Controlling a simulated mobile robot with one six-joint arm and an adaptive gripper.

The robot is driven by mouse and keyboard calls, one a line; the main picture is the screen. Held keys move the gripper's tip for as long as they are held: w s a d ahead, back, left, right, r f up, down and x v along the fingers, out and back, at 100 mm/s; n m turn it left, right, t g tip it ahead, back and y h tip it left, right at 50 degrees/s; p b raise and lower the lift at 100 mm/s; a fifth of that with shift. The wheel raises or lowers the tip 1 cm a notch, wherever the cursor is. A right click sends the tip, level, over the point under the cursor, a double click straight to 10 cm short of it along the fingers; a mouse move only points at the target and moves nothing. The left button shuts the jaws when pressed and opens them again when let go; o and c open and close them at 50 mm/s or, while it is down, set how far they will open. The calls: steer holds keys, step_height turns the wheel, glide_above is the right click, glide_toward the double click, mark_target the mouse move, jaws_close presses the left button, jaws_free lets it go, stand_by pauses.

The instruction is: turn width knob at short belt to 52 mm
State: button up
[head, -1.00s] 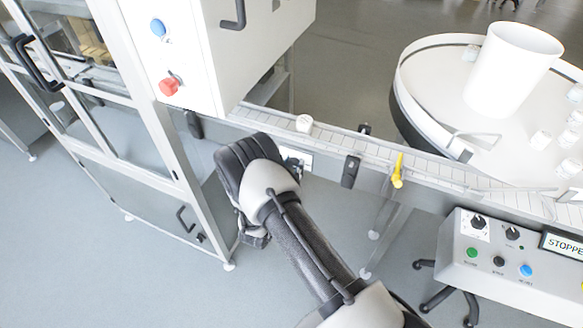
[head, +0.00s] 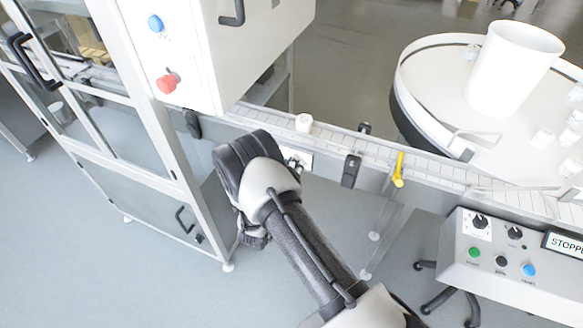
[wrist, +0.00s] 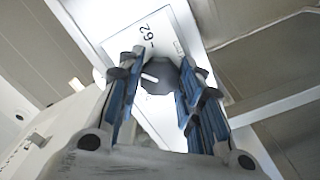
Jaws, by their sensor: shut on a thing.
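The width knob (wrist: 158,77) is a dark knob with a white pointer line, on a pale scale plate (wrist: 118,48) printed with "62". In the wrist view the pointer line lies toward the left side of the knob. My gripper (wrist: 157,88) is shut on the knob, its blue-padded fingers on either side of it. In the head view my wrist and arm hide the knob and most of the gripper; part of the white plate (head: 304,160) shows on the side of the short belt (head: 335,138).
A dark clamp (head: 351,171) and a yellow handle (head: 398,170) sit along the rail to the right. The machine cabinet (head: 185,60) is on the left, and a control box (head: 515,262) reading "STOPPE" is at lower right.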

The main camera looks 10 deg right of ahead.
steer(key=n, duration=1.3)
steer(key=shift+n, duration=0.4)
steer(key=o, duration=1.1)
steer(key=shift+r, duration=0.1)
steer(key=shift+c, duration=0.2)
steer(key=v, duration=1.2)
